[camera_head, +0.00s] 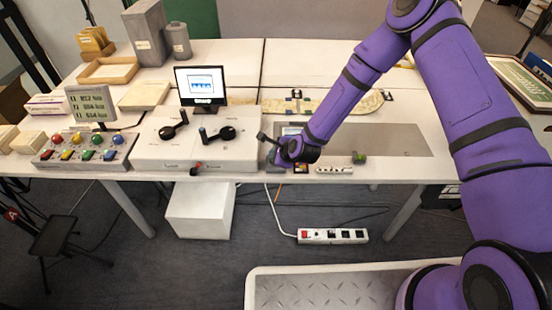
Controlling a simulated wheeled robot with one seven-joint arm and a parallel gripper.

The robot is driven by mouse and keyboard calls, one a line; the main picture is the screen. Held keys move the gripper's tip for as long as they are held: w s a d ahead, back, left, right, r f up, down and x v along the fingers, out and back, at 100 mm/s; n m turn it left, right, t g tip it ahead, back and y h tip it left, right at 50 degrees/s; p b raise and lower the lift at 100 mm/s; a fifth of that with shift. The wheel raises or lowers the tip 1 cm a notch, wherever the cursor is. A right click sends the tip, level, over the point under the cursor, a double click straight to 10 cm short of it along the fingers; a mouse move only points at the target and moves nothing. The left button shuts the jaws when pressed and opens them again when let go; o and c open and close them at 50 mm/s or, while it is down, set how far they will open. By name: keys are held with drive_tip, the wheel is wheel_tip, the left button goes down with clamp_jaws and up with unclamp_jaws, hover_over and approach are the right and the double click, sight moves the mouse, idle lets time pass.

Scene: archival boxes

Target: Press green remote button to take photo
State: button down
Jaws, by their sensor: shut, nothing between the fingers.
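My gripper (270,145) is at the end of the purple arm, low over the front part of the table, just right of the white control console. It looks shut and empty; its fingertips are small and dark here. A button box (84,147) with red, yellow, green and blue buttons sits at the front left, well left of my gripper. One green button (97,139) is in its back row. A small dark thing with a green top (359,157) sits at the front edge, right of my gripper. I cannot tell which is the remote.
The console (150,151) carries two black joysticks; a lit monitor (201,85) stands behind it. A flat grey panel (395,140) lies under my arm. Grey boxes (147,32) and a wooden tray (108,70) stand at the back left. A power strip (332,236) lies on the floor.

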drive_tip(key=shift+f, duration=0.25)
idle(0.4)
drive_tip(key=shift+r, duration=0.95)
drive_tip(key=shift+r, duration=2.5)
